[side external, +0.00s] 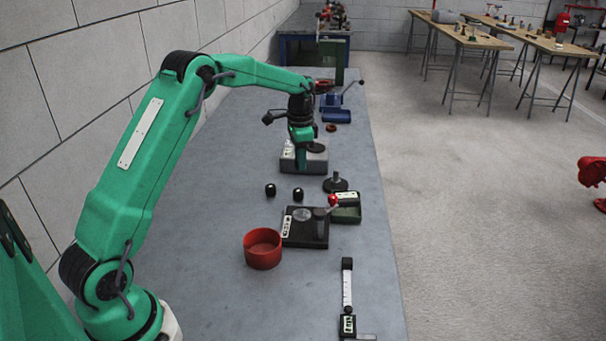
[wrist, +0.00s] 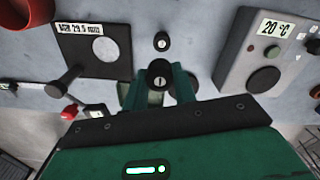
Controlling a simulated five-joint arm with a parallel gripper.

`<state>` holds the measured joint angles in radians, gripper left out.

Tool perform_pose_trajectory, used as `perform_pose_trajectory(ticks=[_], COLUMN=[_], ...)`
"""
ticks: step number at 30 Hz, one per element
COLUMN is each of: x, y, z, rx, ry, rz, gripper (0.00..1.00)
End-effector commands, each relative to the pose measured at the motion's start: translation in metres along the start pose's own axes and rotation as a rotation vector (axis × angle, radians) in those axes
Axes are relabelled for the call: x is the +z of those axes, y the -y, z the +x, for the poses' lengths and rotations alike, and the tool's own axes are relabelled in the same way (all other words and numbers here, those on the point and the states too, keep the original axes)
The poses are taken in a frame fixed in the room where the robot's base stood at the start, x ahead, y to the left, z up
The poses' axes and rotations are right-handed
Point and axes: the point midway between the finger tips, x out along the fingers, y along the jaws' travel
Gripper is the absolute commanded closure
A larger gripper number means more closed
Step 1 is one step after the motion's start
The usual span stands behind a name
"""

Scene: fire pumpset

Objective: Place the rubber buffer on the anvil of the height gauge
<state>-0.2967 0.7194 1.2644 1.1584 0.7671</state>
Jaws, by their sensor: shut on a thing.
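My gripper (side external: 302,165) points down beyond the gauge. In the wrist view, its green jaws (wrist: 158,88) are shut on a black rubber buffer (wrist: 158,72) with a pale mark on top. In the side view I cannot make out the held buffer against the jaws.
Two black cylinders (side external: 270,190) (side external: 298,194) stand beyond the gauge; one shows in the wrist view (wrist: 161,40). A grey box reading 20 °C (wrist: 262,48) stands to the right there.

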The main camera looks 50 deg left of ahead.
Motion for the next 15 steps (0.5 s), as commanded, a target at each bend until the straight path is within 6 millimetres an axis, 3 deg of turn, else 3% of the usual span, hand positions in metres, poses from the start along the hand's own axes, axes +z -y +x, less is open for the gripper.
perform_pose_trajectory(ticks=[15], x=[0.0], y=[0.0], z=[-0.061], rx=[-0.002], ry=[-0.002], rz=[0.0], gripper=[0.95])
